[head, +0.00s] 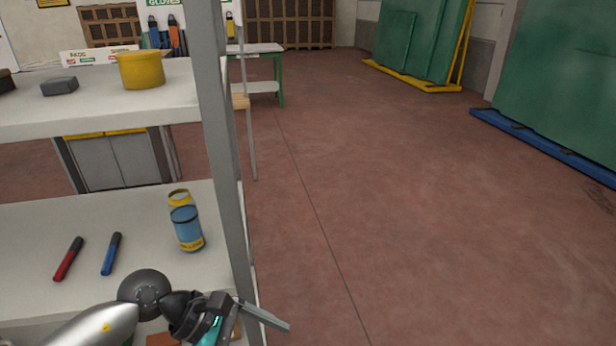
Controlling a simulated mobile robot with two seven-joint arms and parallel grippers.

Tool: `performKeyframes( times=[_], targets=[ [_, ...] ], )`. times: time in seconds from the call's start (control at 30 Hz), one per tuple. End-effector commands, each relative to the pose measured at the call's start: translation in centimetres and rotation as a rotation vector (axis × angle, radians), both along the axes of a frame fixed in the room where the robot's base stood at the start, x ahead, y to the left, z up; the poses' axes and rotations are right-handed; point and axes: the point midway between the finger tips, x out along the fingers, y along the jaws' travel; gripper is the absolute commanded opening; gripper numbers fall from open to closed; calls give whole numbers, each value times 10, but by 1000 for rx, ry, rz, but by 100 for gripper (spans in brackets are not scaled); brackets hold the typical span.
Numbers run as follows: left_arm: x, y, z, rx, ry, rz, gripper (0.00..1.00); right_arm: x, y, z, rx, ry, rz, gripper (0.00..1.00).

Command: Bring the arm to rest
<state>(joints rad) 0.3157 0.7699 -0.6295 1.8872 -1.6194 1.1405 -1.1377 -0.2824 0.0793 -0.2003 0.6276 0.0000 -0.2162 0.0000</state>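My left arm comes in at the bottom left, and its gripper (262,317) is low in the head view, in front of the shelf's grey upright (222,140). One long grey finger points to the right, past the upright. The other finger is not clearly seen, so I cannot tell whether the gripper is open or shut. I see nothing held in it. My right gripper is out of view.
The lower shelf (60,215) holds a red marker (69,259), a blue marker (111,254) and a blue-yellow can (187,229). The upper shelf holds a yellow tub (141,70) and a grey block (59,86). Open floor (400,220) lies to the right, before green glass sheets (560,80).

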Motion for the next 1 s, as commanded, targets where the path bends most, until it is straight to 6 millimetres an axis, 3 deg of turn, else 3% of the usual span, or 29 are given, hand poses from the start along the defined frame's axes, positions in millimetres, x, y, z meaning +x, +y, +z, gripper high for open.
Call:
performKeyframes(
  times=[0.07,0.17,0.27,0.37,0.5,0.57,0.67,0.7,0.77,0.9,1.0],
  targets=[
    [18,-16,-12,-196,209,233,100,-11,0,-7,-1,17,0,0],
    [47,-19,-27,-427,480,535,100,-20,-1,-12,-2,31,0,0],
    [76,-3,-59,-645,762,860,100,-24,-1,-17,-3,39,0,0],
    [93,27,-110,-851,1052,1203,100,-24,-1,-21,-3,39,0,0],
    [80,78,-203,-1098,1412,1677,100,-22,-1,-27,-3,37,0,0],
    [62,96,-241,-1182,1533,1861,100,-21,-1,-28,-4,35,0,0],
    [19,120,-301,-1303,1700,2153,100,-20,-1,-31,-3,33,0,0],
    [-1,128,-322,1324,-1727,-2231,100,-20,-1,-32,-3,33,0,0],
    [-34,137,-353,1226,-1594,-2129,100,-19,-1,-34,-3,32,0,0],
    [-124,146,-411,1021,-1295,-1905,100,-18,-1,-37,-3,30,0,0],
    [-187,144,-438,902,-1109,-1766,100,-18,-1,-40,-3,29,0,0]
  ],
)
